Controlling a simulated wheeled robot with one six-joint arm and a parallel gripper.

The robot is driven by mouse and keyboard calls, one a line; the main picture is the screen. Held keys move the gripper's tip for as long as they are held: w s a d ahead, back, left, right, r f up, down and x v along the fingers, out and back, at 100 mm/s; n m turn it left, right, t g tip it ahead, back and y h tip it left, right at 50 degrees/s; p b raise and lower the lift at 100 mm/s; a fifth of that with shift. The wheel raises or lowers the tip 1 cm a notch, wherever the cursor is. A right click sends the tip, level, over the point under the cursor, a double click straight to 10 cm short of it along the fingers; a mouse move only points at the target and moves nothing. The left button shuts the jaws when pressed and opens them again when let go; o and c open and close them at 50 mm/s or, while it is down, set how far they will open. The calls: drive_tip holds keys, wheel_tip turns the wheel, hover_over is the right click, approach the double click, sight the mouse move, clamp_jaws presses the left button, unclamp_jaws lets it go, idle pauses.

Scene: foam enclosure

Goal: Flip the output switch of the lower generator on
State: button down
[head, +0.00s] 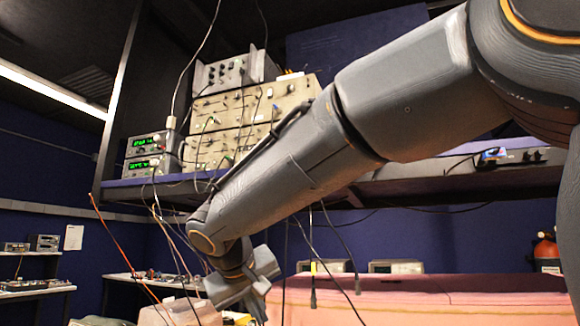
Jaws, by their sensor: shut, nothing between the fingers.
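Two small grey units with green displays stand stacked at the left end of the shelf in the head view. The lower generator (146,168) is the bottom one, directly under the upper generator (150,143). Cables hang across their fronts. The output switch is too small to make out, so I cannot tell its position. My gripper (245,291) is low in the picture, below the shelf and to the right of the generators, well apart from them. It is shut and empty; its fingertips are hard to make out.
Beige stacked instruments (243,103) stand right of the generators on the shelf (420,182). Loose cables hang in front of the shelf. Side benches (35,290) stand at the left.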

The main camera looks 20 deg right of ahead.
drive_tip(key=a+r+m+t+h+b, duration=0.1)
drive_tip(key=a+r+t, duration=0.1)
drive_tip(key=r, duration=0.8)
drive_tip(key=a+r+m+t+h+b, duration=0.1)
drive_tip(key=a+r+t+b, duration=0.15)
drive_tip(key=r, duration=0.65)
drive_tip(key=s+d+r+m+t+h+b, duration=0.1)
drive_tip(key=s+r, duration=0.4)
drive_tip(key=r, duration=0.6)
drive_tip(key=s+d+r+m+t+h+b, duration=0.1)
drive_tip(key=s+r+m, duration=0.4)
drive_tip(key=r, duration=0.6)
drive_tip(key=d+m+t+h, duration=0.1)
drive_tip(key=d+h, duration=0.1)
drive_tip(key=shift+r+m+h+b, duration=0.25)
drive_tip(key=shift+m+h+b, duration=0.05)
drive_tip(key=shift+h+b, duration=0.1)
drive_tip(key=shift+w, duration=0.1)
drive_tip(key=p+x, duration=0.4)
drive_tip(key=x, duration=1)
drive_tip(key=shift+f+p, duration=0.1)
drive_tip(key=shift+p, duration=0.25)
drive_tip(key=shift+w+a, duration=0.1)
